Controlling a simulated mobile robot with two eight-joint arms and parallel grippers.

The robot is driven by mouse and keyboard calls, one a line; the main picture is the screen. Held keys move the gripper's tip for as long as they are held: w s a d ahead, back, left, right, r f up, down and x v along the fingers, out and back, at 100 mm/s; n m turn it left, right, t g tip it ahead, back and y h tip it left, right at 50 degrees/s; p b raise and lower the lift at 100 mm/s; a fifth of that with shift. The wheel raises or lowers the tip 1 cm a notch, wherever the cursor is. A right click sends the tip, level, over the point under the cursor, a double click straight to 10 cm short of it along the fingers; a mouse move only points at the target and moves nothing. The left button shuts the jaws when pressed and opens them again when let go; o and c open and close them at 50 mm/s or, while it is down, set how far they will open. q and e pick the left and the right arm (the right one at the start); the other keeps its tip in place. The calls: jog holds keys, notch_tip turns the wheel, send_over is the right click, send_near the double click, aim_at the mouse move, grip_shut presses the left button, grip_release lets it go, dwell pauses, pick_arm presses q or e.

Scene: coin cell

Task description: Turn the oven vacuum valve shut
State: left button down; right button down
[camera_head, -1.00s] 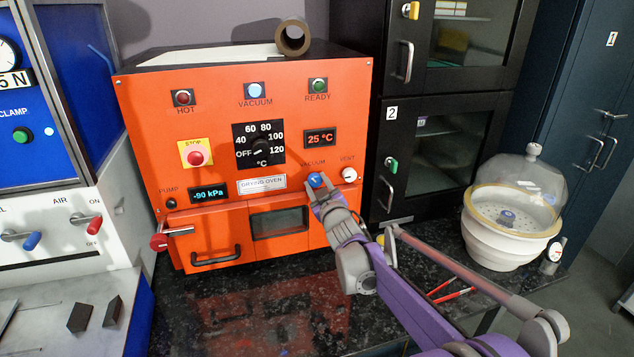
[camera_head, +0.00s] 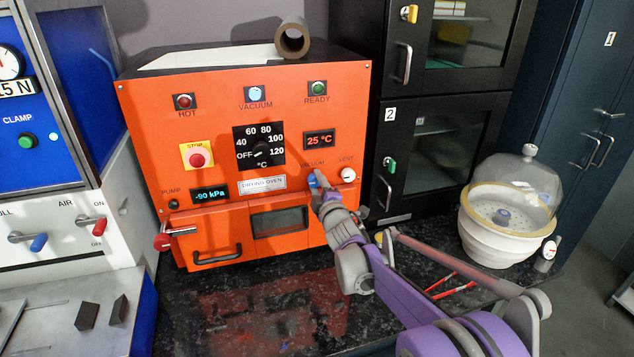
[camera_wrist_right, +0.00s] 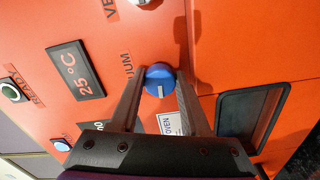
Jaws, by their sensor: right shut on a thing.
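The orange drying oven (camera_head: 222,137) stands on the black speckled bench. Its blue vacuum valve knob (camera_head: 313,180) is on the right of the front panel, left of the white vent knob (camera_head: 348,174). My right gripper (camera_head: 320,181) is at the blue knob, its fingers partly covering it. In the right wrist view the two fingers of my right gripper (camera_wrist_right: 160,84) are shut on the sides of the blue knob (camera_wrist_right: 159,75), which has a pale pointer mark. The oven display (camera_head: 211,194) reads -90 kPa. My left gripper is not in view.
The red-ended door handle (camera_head: 165,240) sticks out at the oven's lower left. A black cabinet (camera_head: 430,150) stands right of the oven. A glass-domed desiccator (camera_head: 505,220) and red tools (camera_head: 455,288) are on the bench to the right.

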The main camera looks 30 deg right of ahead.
jog(key=shift+n, duration=0.5)
jog(key=shift+c, duration=1.9)
grip_release()
